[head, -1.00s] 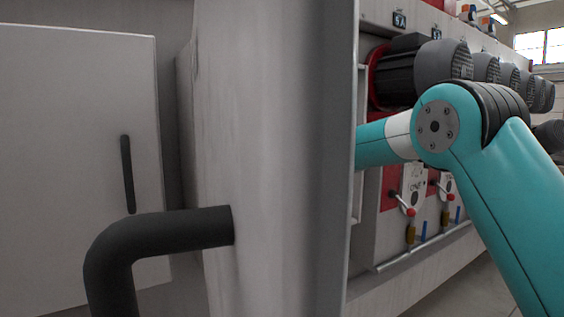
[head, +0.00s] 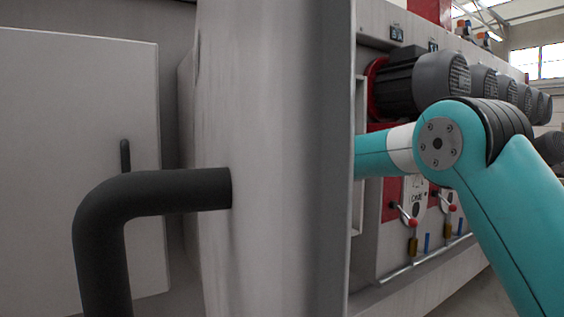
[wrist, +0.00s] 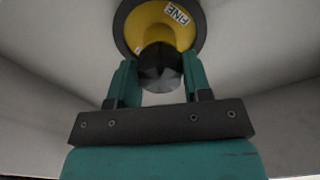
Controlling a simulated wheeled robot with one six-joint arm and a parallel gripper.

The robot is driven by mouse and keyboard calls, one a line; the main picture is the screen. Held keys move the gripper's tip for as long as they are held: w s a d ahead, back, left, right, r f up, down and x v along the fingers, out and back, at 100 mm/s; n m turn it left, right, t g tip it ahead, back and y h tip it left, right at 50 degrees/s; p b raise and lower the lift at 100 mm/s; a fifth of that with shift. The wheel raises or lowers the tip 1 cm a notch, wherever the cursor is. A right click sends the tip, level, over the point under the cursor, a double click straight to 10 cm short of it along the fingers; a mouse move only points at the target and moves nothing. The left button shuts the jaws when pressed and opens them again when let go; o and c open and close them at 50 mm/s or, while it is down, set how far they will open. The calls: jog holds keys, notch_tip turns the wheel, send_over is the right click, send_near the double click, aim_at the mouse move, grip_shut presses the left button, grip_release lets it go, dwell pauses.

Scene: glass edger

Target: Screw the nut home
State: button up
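The nut (wrist: 160,68) is a dark, faceted knob in the wrist view. It sits in front of a yellow disc (wrist: 179,38) with a dark rim and a label reading "FINE". My gripper (wrist: 160,75) has its two teal fingers on the left and right sides of the nut. Both fingers appear to touch it, with no clear gap on either side. The nut's thread and how far it sits from the disc are hidden. In the head view, my gripper, the nut and the disc are hidden behind a large grey panel.
The grey panel (head: 265,130) with a dark bent handle (head: 150,190) stands close in front. A light cabinet door (head: 70,150) is at left. Behind the panel at right are several grey motors (head: 440,80) and red-knobbed levers (head: 412,222). Pale walls flank the disc in the wrist view.

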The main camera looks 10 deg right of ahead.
jog(key=c, duration=0.4)
jog(key=m+p, duration=0.1)
jog(key=m, duration=0.2)
jog(key=shift+r+m, duration=0.1)
jog(key=shift+m, duration=0.2)
jog(key=m+p, duration=0.1)
jog(key=m, duration=0.2)
jog(key=shift+p, duration=0.3)
jog(key=m+p, duration=0.2)
jog(key=m, duration=0.5)
jog(key=shift+p, duration=0.4)
jog(key=m+p, duration=0.3)
jog(key=m, duration=0.4)
jog(key=shift+w+r+p, duration=0.1)
jog(key=shift+p, duration=0.3)
jog(key=m+p, duration=0.3)
jog(key=m, duration=0.1)
jog(key=shift+m, duration=0.4)
jog(key=shift+f+m+p, duration=0.3)
jog(key=shift+m+p, duration=0.05)
jog(key=shift+m, duration=0.75)
jog(key=o, duration=0.9)
